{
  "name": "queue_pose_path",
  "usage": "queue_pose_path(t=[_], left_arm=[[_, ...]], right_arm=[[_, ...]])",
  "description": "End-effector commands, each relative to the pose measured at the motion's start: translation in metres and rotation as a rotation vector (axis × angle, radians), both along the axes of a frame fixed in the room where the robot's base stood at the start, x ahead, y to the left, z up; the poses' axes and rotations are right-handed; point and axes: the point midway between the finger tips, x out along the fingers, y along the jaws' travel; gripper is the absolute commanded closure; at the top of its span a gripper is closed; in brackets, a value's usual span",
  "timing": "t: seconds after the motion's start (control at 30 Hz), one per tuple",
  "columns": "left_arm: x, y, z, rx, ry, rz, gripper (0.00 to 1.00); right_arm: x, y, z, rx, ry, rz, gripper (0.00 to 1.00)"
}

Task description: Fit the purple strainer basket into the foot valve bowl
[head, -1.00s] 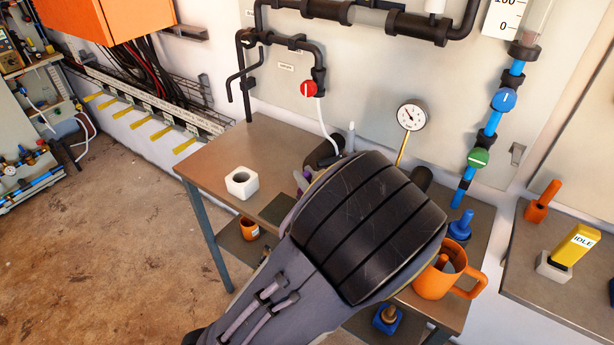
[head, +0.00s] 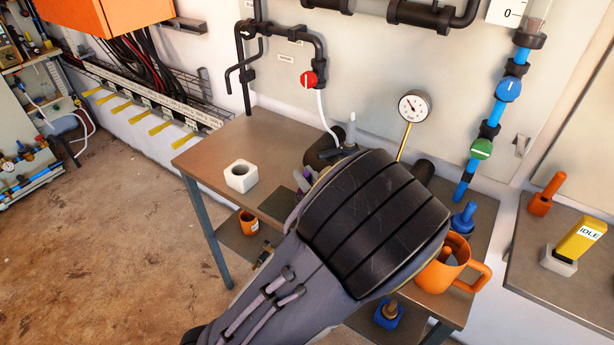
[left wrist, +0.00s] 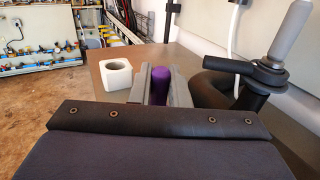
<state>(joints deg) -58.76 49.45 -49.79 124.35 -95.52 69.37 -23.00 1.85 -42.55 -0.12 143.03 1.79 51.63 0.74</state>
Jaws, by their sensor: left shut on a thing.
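My left gripper (left wrist: 160,88) is shut on the purple strainer basket (left wrist: 160,84), which shows as a smooth purple cylinder between the two grey fingers. In the head view my left arm hides most of the gripper; only a bit of purple (head: 301,181) shows at the arm's left edge, above the bench. A black pipe fitting with a grey upright piece (left wrist: 291,30) stands close to the right of the gripper; it also shows behind my arm in the head view (head: 350,131). I cannot tell which part is the foot valve bowl. My right gripper is not in view.
A white block with a round hole (head: 240,176) stands on the brown bench (head: 265,139), left of the gripper. An orange mug (head: 437,274) and a blue fitting (head: 463,220) stand to the right. The bench's back left is clear. A gauge (head: 414,105) rises behind.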

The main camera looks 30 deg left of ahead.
Motion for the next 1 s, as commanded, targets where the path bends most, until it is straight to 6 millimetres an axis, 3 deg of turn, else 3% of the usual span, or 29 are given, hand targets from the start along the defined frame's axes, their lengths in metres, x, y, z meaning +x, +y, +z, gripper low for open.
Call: queue_pose_path(t=[0.57, 0.6, 0.8, 1.0], left_arm=[[0.000, 0.000, -0.016, 0.001, 0.001, -0.001, 1.00], [0.000, 0.000, -0.015, 0.001, 0.001, -0.001, 0.83], [0.000, 0.000, -0.015, 0.001, 0.001, 0.000, 0.59], [0.000, 0.000, -0.015, 0.001, 0.001, 0.000, 0.59]], right_arm=[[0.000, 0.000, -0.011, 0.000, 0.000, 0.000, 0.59], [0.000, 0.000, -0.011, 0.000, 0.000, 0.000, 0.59], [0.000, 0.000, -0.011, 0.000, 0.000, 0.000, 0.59], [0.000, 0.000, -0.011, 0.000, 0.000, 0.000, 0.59]])
